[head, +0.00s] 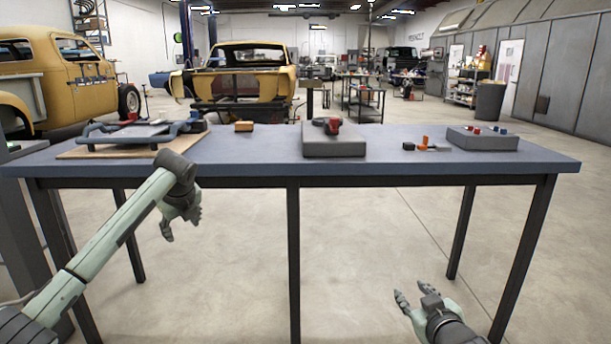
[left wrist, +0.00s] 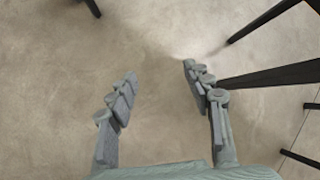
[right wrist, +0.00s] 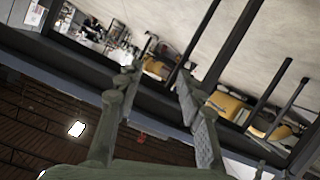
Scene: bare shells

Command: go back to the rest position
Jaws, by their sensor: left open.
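My left gripper (head: 181,225) hangs in front of the table's left part, below the tabletop level in the head view. In the left wrist view its two fingers (left wrist: 160,78) are apart, with only bare floor and dark table legs behind them. My right gripper (head: 414,293) is low at the right, in front of the table. In the right wrist view its fingers (right wrist: 157,76) are apart with nothing between them; the table edge shows behind them, tilted. Both grippers are empty.
A long blue-grey table (head: 380,168) spans the front. On it lie a dark-handled frame on a wooden board (head: 75,153), an orange block (head: 244,126), a grey block (head: 333,146) under a red item, a small orange item (head: 425,141) and a grey box (head: 483,140). Floor before the table is clear.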

